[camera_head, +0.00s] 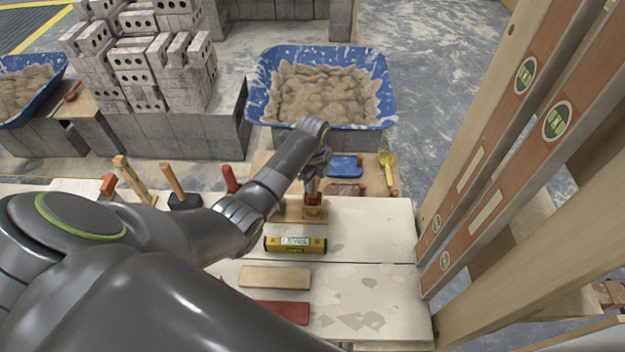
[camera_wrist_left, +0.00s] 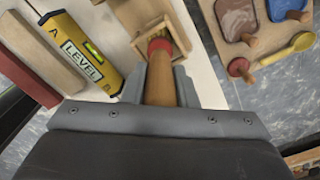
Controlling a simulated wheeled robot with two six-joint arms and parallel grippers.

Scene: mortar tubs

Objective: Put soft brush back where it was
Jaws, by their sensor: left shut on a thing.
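The soft brush has a wooden handle (camera_wrist_left: 160,82) and a red collar (camera_wrist_left: 160,46). My left gripper (camera_head: 314,180) is shut on its handle, and the fingers also show in the left wrist view (camera_wrist_left: 158,92). The brush (camera_head: 312,198) points down at a small open wooden holder (camera_head: 314,214) on the pale worktop; this holder also shows in the left wrist view (camera_wrist_left: 142,47). The brush's lower end is hidden by the collar and the holder's walls. I cannot tell whether it rests on the bottom. My right gripper is not in view.
A yellow level (camera_head: 295,245) lies just in front of the holder, with a wooden block (camera_head: 275,277) and a red block (camera_head: 282,312) nearer. Behind is a board with a blue tool (camera_head: 345,167) and a yellow scoop (camera_head: 388,170). The worktop's right part is clear.

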